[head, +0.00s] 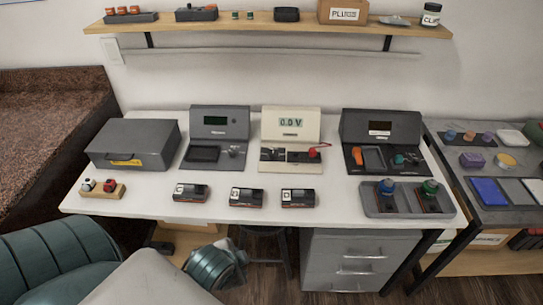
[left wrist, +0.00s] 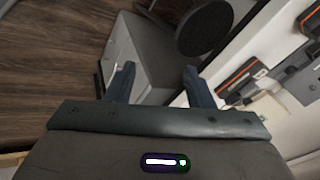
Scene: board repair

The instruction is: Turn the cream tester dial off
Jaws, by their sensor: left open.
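The cream tester (head: 291,125) stands at the back middle of the white table, its screen reading 0.0 V. On its lower panel are a dark control at the left, a dark block in the middle and a red part (head: 313,152) at the right. The dial's setting is too small to tell. My left gripper (left wrist: 160,86) is open and empty in the left wrist view, below the table's level in front of the drawers. In the head view its fingers cannot be made out. My right gripper is not in view.
Grey testers (head: 218,128) (head: 382,130) stand on both sides of the cream one. Several dark boxed units (head: 247,197) lie in front. A grey tray (head: 408,212) is at the right. A stool (left wrist: 205,28) and drawers (head: 358,262) are under the table.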

